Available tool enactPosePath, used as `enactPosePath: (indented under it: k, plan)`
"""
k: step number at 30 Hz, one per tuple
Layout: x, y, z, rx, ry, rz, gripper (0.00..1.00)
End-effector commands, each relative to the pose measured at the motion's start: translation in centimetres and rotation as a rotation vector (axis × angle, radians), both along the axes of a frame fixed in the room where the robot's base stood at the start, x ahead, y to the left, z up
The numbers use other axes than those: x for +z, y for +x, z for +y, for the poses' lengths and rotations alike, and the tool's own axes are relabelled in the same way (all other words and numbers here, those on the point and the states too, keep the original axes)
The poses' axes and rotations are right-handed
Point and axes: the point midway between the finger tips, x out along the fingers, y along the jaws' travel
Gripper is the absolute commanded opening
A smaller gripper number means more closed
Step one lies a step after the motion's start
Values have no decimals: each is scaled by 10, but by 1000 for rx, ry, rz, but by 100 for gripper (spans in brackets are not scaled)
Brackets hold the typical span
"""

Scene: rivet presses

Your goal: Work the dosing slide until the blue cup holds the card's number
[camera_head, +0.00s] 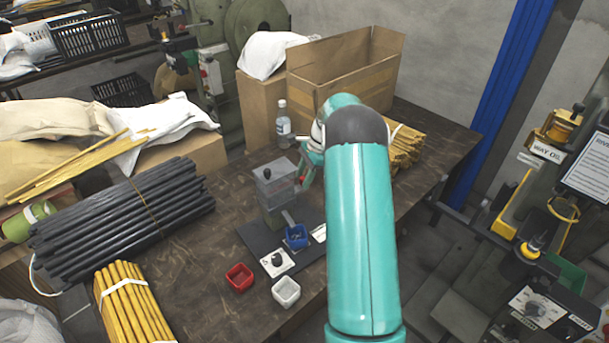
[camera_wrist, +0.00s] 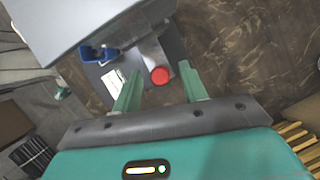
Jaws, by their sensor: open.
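The dosing unit with a clear hopper (camera_head: 275,182) stands on a dark base plate (camera_head: 256,242) on the table. The blue cup (camera_head: 296,236) sits at the unit's front under a sloping grey chute; it also shows in the wrist view (camera_wrist: 92,54). I cannot see its contents clearly. A white card (camera_wrist: 113,80) lies beside it, its print too small to read. In the wrist view a round red knob (camera_wrist: 160,75) on a light metal strip appears between the fingertips of my gripper (camera_wrist: 160,69). My gripper is open; I cannot tell whether it touches the knob.
A red cup (camera_head: 239,277) and a white cup (camera_head: 286,291) stand near the table's front edge. A plate with a black knob (camera_head: 277,262) lies by the base. Black rods (camera_head: 125,215), a bottle (camera_head: 283,120) and a cardboard box (camera_head: 335,85) surround the unit.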

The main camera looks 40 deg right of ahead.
Motion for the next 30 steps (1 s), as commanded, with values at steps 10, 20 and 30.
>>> enactPosePath:
  k: [10,20,30]
  plan:
    - [0,0,0,0,0,0,0]
    - [1,-1,22,0,0,1,0]
    - [0,-1,24,2,4,1,40]
